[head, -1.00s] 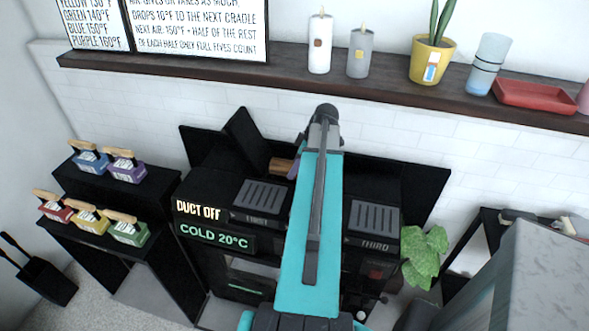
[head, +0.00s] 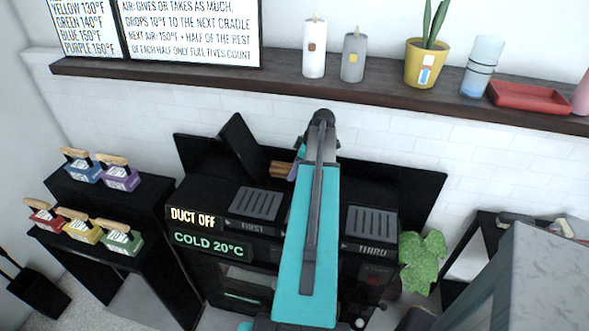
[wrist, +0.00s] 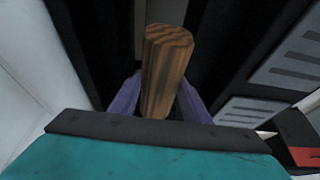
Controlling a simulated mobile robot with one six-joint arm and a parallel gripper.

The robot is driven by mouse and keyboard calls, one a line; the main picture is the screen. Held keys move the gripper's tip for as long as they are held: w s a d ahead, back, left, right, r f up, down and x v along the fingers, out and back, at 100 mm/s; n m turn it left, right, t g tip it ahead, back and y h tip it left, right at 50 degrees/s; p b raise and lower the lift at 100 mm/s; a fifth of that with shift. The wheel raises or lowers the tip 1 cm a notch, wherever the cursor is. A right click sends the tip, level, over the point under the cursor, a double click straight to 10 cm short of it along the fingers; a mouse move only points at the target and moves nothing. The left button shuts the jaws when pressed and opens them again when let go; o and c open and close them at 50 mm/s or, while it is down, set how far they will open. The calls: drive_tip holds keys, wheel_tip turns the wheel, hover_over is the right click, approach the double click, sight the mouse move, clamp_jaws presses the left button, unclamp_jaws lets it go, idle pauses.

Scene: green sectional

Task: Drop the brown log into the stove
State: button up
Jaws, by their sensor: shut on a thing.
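The brown log (wrist: 165,70) stands out between the two purple fingers of my gripper (wrist: 155,100) in the wrist view. My gripper is shut on it. In the head view only an end of the log (head: 282,168) shows to the left of my arm, above the back part of the stove. The stove (head: 215,200) is a black unit with plates marked "FIRST" and "THIRD" and signs reading "DUCT OFF" and "COLD 20°C". A black tilted panel (head: 242,145) stands at its back, left of the log. My arm hides the middle of the stove.
Black stands at the left hold several coloured blocks with wooden handles (head: 118,178). A dark shelf (head: 200,88) above carries candles, a potted plant and a red tray. A green plant (head: 422,258) and a grey-topped unit (head: 555,260) are at right.

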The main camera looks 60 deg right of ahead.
drive_tip(key=shift+f+b, duration=0.55)
drive_tip(key=shift+f, duration=0.55)
drive_tip(key=o, duration=1.4)
drive_tip(key=shift+c, duration=0.2)
drive_tip(key=shift+r, duration=0.1)
drive_tip(key=shift+b+v, duration=0.95)
drive_tip(key=shift+v, duration=2.7)
